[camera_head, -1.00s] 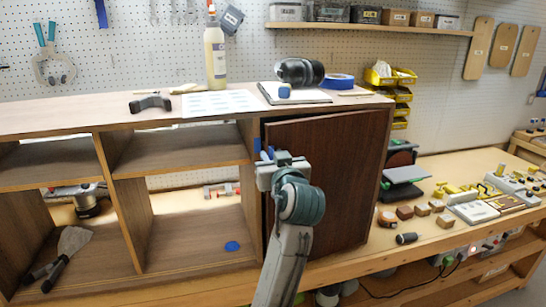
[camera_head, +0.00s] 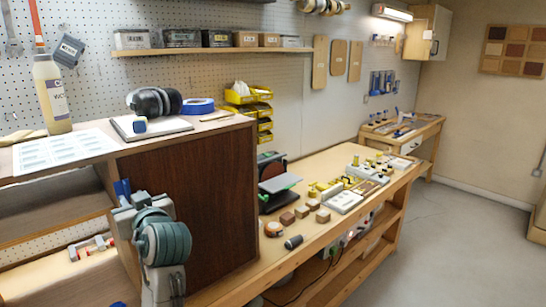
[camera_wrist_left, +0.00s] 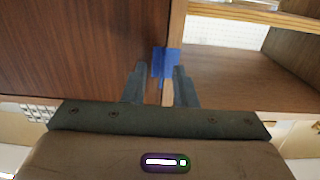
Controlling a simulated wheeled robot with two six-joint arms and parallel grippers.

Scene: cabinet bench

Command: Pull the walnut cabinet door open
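The walnut door (camera_head: 190,210) is a dark brown panel on the right part of the cabinet. It looks closed or nearly so; I cannot tell exactly. It fills the left of the left wrist view (camera_wrist_left: 75,50). My left gripper (camera_head: 124,192) is at the door's left edge in the head view, its fingertips partly hidden. In the left wrist view its two grey fingers (camera_wrist_left: 160,85) stand apart. A blue piece (camera_wrist_left: 166,60) at the door's edge and a small wood-coloured piece (camera_wrist_left: 167,93) show between them; I see no clear grip. My right gripper is out of view.
Earmuffs (camera_head: 154,103), a bottle (camera_head: 52,95) and blue tape (camera_head: 198,105) stand on the cabinet top. Open shelves lie left of the door. Wood blocks (camera_head: 302,212) and a dark cylinder (camera_head: 293,242) sit on the bench to the right. The floor (camera_head: 440,240) at right is clear.

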